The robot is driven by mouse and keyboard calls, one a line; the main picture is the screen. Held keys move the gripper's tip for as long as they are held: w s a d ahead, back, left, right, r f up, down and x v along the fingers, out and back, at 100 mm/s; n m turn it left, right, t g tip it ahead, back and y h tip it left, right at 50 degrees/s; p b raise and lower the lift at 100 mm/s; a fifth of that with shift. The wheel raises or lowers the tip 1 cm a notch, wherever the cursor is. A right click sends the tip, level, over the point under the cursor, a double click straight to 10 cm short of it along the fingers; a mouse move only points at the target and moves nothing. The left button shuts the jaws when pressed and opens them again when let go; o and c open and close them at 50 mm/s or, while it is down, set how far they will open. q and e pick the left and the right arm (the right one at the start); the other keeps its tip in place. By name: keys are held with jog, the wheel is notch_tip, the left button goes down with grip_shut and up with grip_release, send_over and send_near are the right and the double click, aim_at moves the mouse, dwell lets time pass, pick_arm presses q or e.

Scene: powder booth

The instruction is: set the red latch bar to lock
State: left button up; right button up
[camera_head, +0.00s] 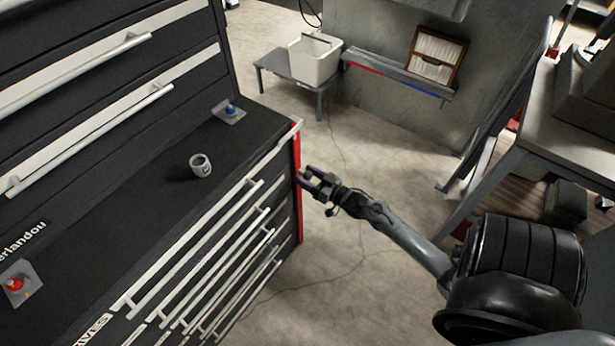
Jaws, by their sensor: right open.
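The red latch bar (297,160) runs upright along the right front corner of the dark tool cabinet (140,215). A silver piece caps its top end. My right gripper (304,177) is open, with its fingertips close to the bar's right side at its upper part. I cannot tell whether the fingers touch the bar or lie around it. The lower part of the bar shows below the gripper. No lock marking on the bar is readable. My left gripper is not in view.
Drawers with long silver handles (215,255) fill the cabinet front. A grey cup-like ring (200,166), a blue button (230,109) and a red button (16,284) are on the cabinet top. A white bin (314,60) stands on a small table behind. Open floor lies right of the cabinet.

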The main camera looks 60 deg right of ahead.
grip_shut()
jog(key=shift+a+r+p, duration=0.1)
jog(key=shift+a+p, duration=0.15)
jog(key=shift+p, duration=0.05)
jog(key=a+p, duration=0.1)
jog(key=a, duration=0.2)
jog(key=shift+w+a+p, duration=0.2)
jog(key=shift+p, duration=0.2)
jog(key=shift+c, duration=1.1)
grip_release()
jog(key=shift+o, duration=1.1)
jog(key=shift+a, duration=0.2)
jog(key=shift+d, duration=0.1)
